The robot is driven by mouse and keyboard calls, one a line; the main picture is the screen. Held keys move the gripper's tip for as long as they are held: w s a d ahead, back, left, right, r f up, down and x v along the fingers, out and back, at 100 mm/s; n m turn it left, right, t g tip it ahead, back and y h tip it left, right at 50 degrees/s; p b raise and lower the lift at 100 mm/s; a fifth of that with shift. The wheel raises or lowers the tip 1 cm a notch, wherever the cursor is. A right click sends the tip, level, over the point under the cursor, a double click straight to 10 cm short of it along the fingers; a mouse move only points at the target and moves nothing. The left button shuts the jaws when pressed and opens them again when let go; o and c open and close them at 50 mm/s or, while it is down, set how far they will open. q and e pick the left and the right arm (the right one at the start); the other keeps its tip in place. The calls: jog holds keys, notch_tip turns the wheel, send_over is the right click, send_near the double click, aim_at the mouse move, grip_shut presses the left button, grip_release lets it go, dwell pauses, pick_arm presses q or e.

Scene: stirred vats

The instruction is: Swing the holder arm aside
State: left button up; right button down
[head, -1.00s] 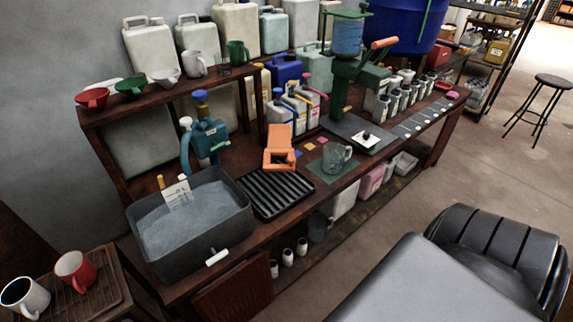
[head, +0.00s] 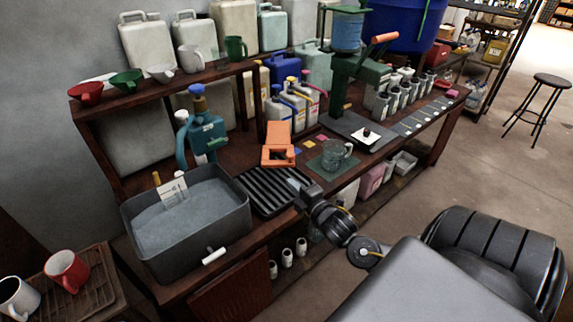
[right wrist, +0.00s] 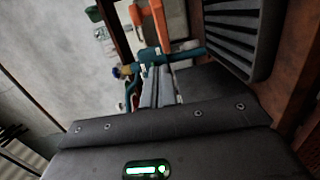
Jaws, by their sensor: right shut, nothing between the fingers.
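My right gripper (head: 294,184) hangs over the right end of the black ridged rack (head: 262,196), shut with nothing held. Its fingers (right wrist: 157,84) show together in the right wrist view. A teal fixture (head: 206,135) with a blue knob and curved pipe stands behind the grey basin; it also shows beyond the fingers in the right wrist view (right wrist: 178,56). An orange block-like piece (head: 278,152) lies behind the rack. A green stand (head: 341,85) carries an arm with an orange grip (head: 384,37). I cannot tell which part is the holder arm. My left gripper is not in view.
The grey basin (head: 135,235) stands left of the rack. A glass mug (head: 335,152) stands on a green mat right of my gripper. Several bottles stand behind on the bench. Mugs and funnels crowd the shelf (head: 170,85) above. Open floor (head: 470,160) lies to the right.

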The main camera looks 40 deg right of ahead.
jog(key=shift+a+r, duration=0.2)
jog(key=shift+r, duration=0.7)
jog(key=w+d+p, duration=0.3)
jog(key=w+d, duration=0.1)
jog(key=w, duration=0.4)
jog(key=shift+w+d, duration=0.2)
jog(key=shift+d, duration=0.1)
jog(key=shift+n, duration=0.3)
